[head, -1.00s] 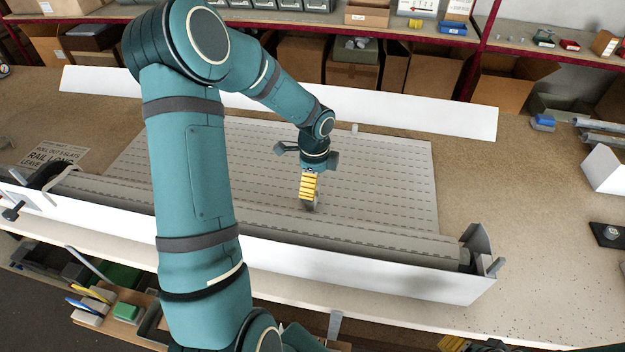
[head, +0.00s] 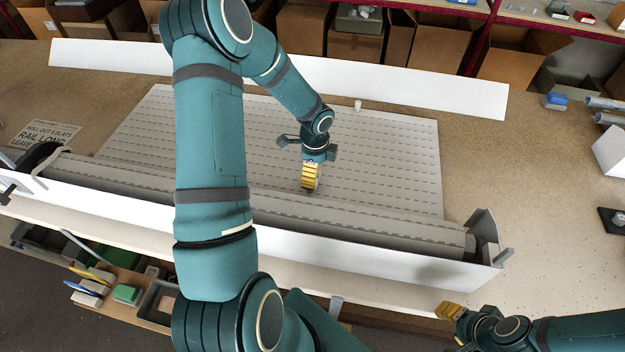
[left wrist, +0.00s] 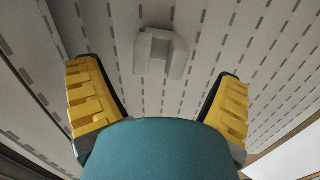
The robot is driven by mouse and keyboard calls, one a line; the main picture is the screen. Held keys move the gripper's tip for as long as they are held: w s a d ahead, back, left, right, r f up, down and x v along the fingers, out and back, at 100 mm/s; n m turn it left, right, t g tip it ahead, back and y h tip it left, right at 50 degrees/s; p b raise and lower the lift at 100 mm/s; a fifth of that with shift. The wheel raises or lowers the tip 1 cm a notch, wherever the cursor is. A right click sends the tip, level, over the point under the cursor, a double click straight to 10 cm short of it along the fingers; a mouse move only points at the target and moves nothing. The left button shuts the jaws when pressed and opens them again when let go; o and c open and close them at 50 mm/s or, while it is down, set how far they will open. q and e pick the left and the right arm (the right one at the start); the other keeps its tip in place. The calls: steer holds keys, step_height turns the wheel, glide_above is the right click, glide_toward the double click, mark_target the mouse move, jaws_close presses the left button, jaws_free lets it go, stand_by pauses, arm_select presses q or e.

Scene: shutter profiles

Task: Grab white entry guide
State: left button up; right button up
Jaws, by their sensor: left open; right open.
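A pale, bracket-shaped piece that looks like the white entry guide (left wrist: 158,55) lies on the grey slatted curtain (left wrist: 215,25) in the left wrist view. It sits between and beyond the open yellow fingers of my left gripper (left wrist: 158,105), apart from both. In the head view my left gripper (head: 310,178) points down over the slatted curtain (head: 400,150), close to the rolled part, and hides what is below it. A small white piece (head: 358,105) stands at the curtain's far edge; I cannot tell whether it is the same one. My right gripper (head: 450,311) is open at the lower right.
A long white profile (head: 420,88) lies behind the curtain. The rolled slats (head: 350,228) lie along a white front panel (head: 400,263) with an end bracket (head: 482,228). A blue item (head: 555,100) lies at the right. The table right of the curtain is mostly clear.

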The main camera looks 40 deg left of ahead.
arm_select(q)
steer(key=shift+s+a+f, duration=0.1)
steer(key=shift+a+f, duration=0.05)
steer(key=shift+f, duration=1.2)
steer(key=shift+s+a+f, duration=0.1)
steer(key=shift+f, duration=1.2)
steer(key=c, duration=1.1)
